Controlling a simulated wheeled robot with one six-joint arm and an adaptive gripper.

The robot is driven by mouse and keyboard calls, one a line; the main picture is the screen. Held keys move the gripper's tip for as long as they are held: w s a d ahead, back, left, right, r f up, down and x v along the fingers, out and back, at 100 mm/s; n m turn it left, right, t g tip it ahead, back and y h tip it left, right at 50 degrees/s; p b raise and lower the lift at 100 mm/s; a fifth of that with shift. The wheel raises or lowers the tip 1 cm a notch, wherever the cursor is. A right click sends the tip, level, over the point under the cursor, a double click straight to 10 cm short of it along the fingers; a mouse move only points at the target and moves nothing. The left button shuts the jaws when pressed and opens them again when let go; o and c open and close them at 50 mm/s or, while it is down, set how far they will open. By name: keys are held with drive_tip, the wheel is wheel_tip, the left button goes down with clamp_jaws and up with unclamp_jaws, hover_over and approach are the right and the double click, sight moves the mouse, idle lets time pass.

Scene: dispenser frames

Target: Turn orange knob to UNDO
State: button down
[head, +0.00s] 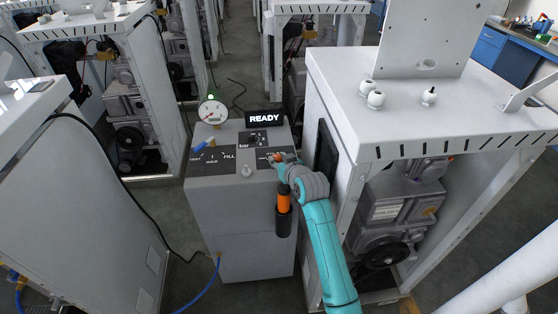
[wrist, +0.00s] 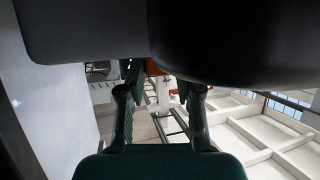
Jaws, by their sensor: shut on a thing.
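The orange knob (head: 276,157) shows as a small orange spot on the right dark label plate of the grey cabinet's top, mostly hidden by my gripper (head: 284,161). My gripper reaches it from the right and is shut on it. In the wrist view an orange patch (wrist: 157,69) shows between the two fingers of my gripper (wrist: 158,82), under a large dark shape. The knob's pointer and the UNDO marking cannot be read here.
The grey cabinet (head: 235,225) carries a READY display (head: 265,118), a round gauge (head: 212,112), a blue-handled valve (head: 204,146) and a grey knob (head: 247,171). A white bench (head: 440,125) stands close on the right.

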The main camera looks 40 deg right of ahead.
idle(0.3)
drive_tip(key=c, duration=0.8)
unclamp_jaws()
drive_tip(key=v, duration=1.2)
drive_tip(key=shift+r, duration=0.1)
